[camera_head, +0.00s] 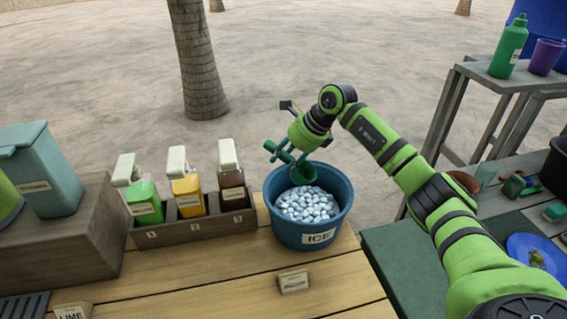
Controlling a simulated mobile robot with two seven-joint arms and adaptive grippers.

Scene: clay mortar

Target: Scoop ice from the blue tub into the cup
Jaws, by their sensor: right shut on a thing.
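The blue tub (283,232) stands on the wooden counter, labelled ICE and filled with pale ice pieces (308,205). My right gripper (286,151) is above the tub's back rim, shut on a dark green scoop (301,173). The scoop's bowl is at the back of the tub, just over or touching the ice; I cannot tell which, nor whether it holds ice. A purple cup (544,57) stands on a stand at the upper right; I cannot tell whether it is the task's cup. My left gripper is not in view.
A caddy (165,236) with several bottles stands left of the tub. A teal bin (50,170) stands on a block farther left. A small label block (294,282) lies in front of the tub. A green bottle (509,47) stands beside the cup. A blue plate (540,254) is at right.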

